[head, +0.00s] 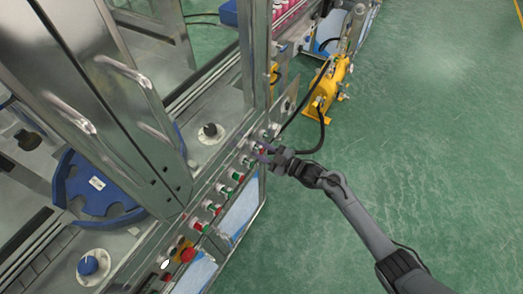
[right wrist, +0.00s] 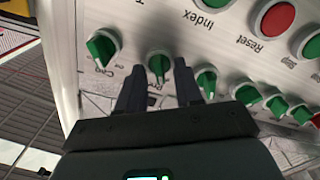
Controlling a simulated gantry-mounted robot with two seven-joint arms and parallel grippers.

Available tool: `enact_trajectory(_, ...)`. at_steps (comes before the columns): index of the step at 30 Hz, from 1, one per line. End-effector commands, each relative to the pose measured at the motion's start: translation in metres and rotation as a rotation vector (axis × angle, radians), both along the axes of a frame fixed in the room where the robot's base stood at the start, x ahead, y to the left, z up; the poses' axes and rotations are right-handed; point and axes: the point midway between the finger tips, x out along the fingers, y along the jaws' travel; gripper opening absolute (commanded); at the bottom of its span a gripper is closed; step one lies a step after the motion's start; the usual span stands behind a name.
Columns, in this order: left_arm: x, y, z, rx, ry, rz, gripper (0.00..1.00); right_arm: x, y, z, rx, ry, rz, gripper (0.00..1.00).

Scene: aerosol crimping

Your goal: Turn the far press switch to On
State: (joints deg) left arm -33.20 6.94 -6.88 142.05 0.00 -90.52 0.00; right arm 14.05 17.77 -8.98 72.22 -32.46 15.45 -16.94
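A green-handled rotary switch (right wrist: 159,65) with a partly hidden label that seems to start with "Pr" sits on the light control panel in the right wrist view. Its handle points nearly straight up and down in that picture. My right gripper (head: 263,154) is at the far part of the machine's front panel in the head view. Its two dark fingers are open, one on each side of this switch; I cannot tell whether they touch it. In the head view the switch is too small to make out beside the gripper. My left gripper is not in view.
Another green switch (right wrist: 102,47) labelled "Cap" is to the left, and a third green knob (right wrist: 207,80) is close to the right finger. A red Reset button (right wrist: 278,18) is above right. A yellow machine (head: 326,88) with a black hose stands on the green floor (head: 430,130).

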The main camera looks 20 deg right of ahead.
Motion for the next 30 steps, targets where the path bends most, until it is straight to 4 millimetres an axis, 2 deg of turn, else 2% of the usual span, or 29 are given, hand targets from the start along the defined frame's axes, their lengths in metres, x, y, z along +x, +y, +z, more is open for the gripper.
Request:
enact_trajectory(6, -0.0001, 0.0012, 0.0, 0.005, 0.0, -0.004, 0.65, 0.0, 0.0003, 0.0001, 0.0, 0.0, 0.0, 0.35)
enact_trajectory(13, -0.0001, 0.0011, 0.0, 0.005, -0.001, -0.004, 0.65, 0.0, 0.0002, 0.0001, 0.0, 0.0, 0.0, 0.0)
enact_trajectory(23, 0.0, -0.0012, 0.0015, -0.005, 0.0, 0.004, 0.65, 0.0, 0.0001, 0.0005, 0.009, 0.007, 0.0, 0.0)
enact_trajectory(30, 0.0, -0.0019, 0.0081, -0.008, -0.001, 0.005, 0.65, 0.0004, 0.0, 0.0022, 0.074, 0.058, 0.0, 0.0)
